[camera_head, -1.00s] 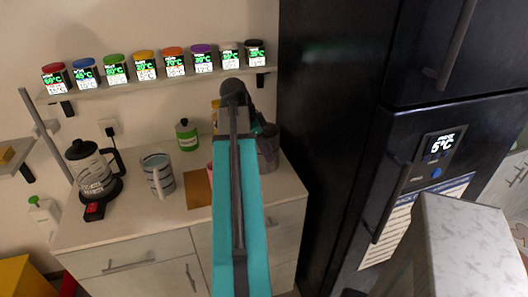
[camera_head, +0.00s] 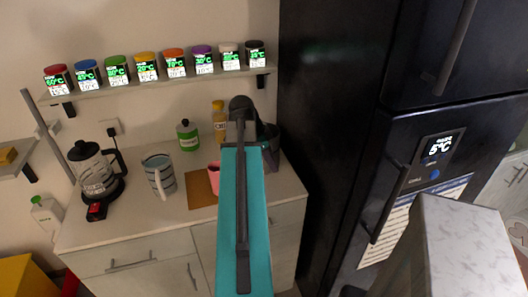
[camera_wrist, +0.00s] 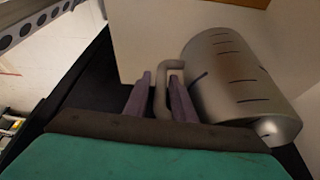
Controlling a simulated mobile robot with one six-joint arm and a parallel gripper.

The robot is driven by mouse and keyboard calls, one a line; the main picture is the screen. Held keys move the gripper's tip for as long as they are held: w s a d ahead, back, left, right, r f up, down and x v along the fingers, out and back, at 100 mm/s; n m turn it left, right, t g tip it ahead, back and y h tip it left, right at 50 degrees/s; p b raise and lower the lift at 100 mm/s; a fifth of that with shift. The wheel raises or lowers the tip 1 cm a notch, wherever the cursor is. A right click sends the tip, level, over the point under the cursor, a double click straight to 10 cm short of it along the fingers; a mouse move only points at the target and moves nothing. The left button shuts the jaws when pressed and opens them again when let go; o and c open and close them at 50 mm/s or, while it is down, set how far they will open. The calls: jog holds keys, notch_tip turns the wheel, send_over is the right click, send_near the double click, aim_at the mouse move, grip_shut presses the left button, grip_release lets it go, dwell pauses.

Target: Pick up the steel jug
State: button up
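The steel jug (camera_wrist: 235,80) is a grey metal cylinder with dark measuring marks, at the right of the wrist view. Its handle points toward my gripper (camera_wrist: 160,80). The two purple-grey fingers are apart, one on each side of the handle, with a gap visible around it. I cannot tell whether either finger touches it. In the head view the jug (camera_head: 271,158) stands at the right end of the counter, partly hidden behind my arm; the fingers are hidden there.
A shelf of spice jars (camera_head: 146,66) hangs above. The dark fridge (camera_head: 330,150) bounds the right.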

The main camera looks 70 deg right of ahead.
dwell(0.4)
grip_shut()
dwell(1.3)
